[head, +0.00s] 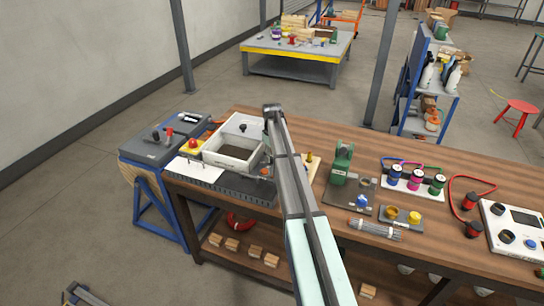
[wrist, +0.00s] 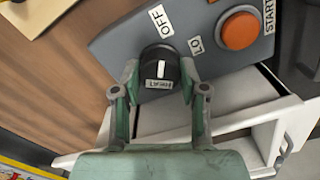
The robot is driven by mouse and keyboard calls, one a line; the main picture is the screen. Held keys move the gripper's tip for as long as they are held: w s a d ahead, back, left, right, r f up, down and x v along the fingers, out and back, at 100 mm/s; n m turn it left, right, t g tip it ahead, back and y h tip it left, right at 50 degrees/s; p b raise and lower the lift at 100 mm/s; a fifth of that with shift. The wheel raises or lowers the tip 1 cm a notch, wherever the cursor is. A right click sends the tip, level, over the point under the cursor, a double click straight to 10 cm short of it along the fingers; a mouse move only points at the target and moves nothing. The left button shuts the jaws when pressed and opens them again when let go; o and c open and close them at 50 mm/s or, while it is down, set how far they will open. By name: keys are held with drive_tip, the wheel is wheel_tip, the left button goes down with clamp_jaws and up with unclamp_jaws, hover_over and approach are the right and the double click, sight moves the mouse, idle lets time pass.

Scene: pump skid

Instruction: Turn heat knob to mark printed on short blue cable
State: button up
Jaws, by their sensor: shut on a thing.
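The black heat knob (wrist: 161,62) shows in the wrist view on a dark grey panel (wrist: 120,42). A small upside-down label (wrist: 159,84) sits at the knob's near side. My gripper (wrist: 160,78) is shut on the knob, one finger on each side. In the head view the arm hides the gripper.
An orange button (wrist: 239,30) marked "START" is right of the knob. A white drawer-like box (wrist: 225,118) lies below the panel. On the bench, the head view shows coloured spools on a white board (head: 428,193), a green device (head: 342,164) and a red cable (head: 453,190).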

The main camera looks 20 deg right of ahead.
drive_tip(key=m+b, duration=0.2)
drive_tip(key=m, duration=0.4)
drive_tip(key=shift+f, duration=0.1)
drive_tip(key=m+b, duration=0.1)
drive_tip(key=m, duration=0.4)
drive_tip(key=shift+m, duration=0.3)
drive_tip(key=m+b, duration=0.1)
drive_tip(key=m, duration=0.5)
drive_tip(key=m+b, duration=0.1)
drive_tip(key=m, duration=0.4)
drive_tip(key=shift+m, duration=0.4)
drive_tip(key=shift+s, duration=0.1)
drive_tip(key=o, duration=1.1)
drive_tip(key=shift+o, duration=0.2)
